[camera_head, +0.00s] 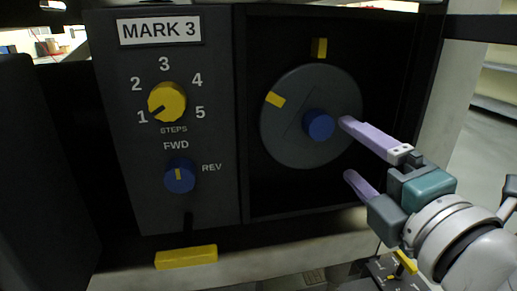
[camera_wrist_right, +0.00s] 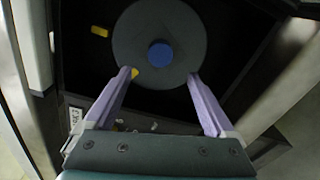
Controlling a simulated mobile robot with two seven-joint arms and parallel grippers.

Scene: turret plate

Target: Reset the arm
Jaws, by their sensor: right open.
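A grey round turret plate (camera_head: 300,150) with a blue hub (camera_head: 319,125) sits in a dark recess. It has a yellow mark (camera_head: 275,100) at its upper left; a separate yellow marker (camera_head: 319,48) is above the plate. The plate also shows in the wrist view (camera_wrist_right: 185,30). My right gripper (camera_head: 346,148) is open and empty, its lilac fingers pointing at the plate's right side. In the wrist view its fingertips (camera_wrist_right: 159,74) lie either side of the plate's near edge; I cannot tell whether they touch. My left gripper is not in view.
Left of the recess, a panel labelled MARK 3 (camera_head: 160,31) has a yellow STEPS knob (camera_head: 167,101) pointing near 1 and a blue FWD/REV knob (camera_head: 180,175) pointing up to FWD. A yellow handle (camera_head: 186,257) sits below. The recess frame edges surround the plate.

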